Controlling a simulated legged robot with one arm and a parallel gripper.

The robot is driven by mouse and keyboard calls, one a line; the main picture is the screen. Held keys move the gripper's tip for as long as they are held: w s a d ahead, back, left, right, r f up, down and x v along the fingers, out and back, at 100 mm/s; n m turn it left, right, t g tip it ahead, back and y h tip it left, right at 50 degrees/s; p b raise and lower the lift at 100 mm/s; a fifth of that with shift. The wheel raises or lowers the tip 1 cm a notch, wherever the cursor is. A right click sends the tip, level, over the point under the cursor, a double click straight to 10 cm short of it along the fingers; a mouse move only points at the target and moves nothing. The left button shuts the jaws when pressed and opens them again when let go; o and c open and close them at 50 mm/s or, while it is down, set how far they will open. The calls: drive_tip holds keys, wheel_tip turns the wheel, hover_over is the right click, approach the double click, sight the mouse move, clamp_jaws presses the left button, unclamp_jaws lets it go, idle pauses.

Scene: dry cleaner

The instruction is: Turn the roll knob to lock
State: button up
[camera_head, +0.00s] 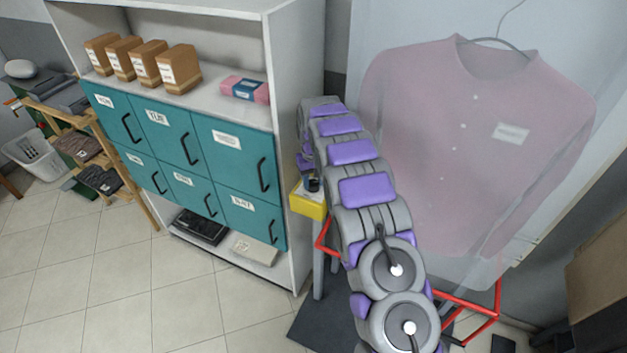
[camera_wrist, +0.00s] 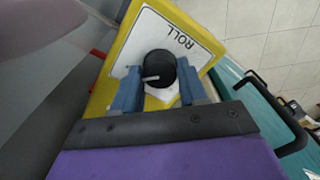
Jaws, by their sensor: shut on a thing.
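The roll knob (camera_wrist: 161,69) is a round black knob with a pale pointer line. It sits on a white plate marked ROLL on a yellow box (camera_wrist: 113,73). In the wrist view my gripper (camera_wrist: 158,88) has its two blue fingers on either side of the knob, shut on it. The pointer line lies roughly sideways in that view. In the head view the yellow box (camera_head: 308,200) stands beside the shelf unit, with the dark knob (camera_head: 312,184) on top, partly hidden by my arm. No lock marking is readable.
A white shelf unit (camera_head: 282,60) with teal drawers (camera_head: 232,150) and black handles stands left of the box. A pink shirt in a clear cover (camera_head: 440,150) hangs at the right. A red frame (camera_head: 470,300) is low at the right. Tiled floor (camera_head: 110,280) is open at front left.

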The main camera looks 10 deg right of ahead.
sight(313, 182)
drive_tip(key=shift+w+r, duration=0.1)
drive_tip(key=shift+w, duration=0.05)
drive_tip(key=o, duration=1.1)
drive_tip(key=shift+a, duration=0.1)
drive_tip(key=shift+c, duration=0.2)
wheel_tip(313, 182, up, 17)
drive_tip(key=shift+p, duration=0.45)
